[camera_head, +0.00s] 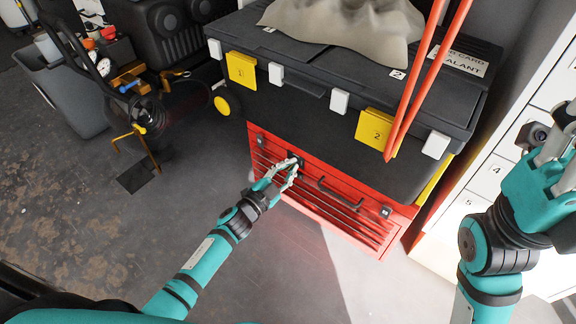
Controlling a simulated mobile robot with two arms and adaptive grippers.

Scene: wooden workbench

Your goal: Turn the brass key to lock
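A red tool chest (330,236) with drawers stands below a large black toolbox. My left gripper (295,166) is at the upper left of the chest's front, with its fingertips at a small dark fitting (294,155). The fingertips are close together, but whether they are shut on anything is too small to tell. I cannot make out the brass key; the fingers may hide it. A second small dark fitting (385,212) is at the right of the chest's front. My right gripper (562,150) is raised at the right edge, partly cut off, in front of white lockers.
The black toolbox (300,104) has yellow latches, and a grey cloth (345,20) lies on it. A dark drawer handle (340,193) sticks out beside my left gripper. Two orange poles (430,75) lean at the right. White lockers (482,185) border the right side. The floor in front is clear.

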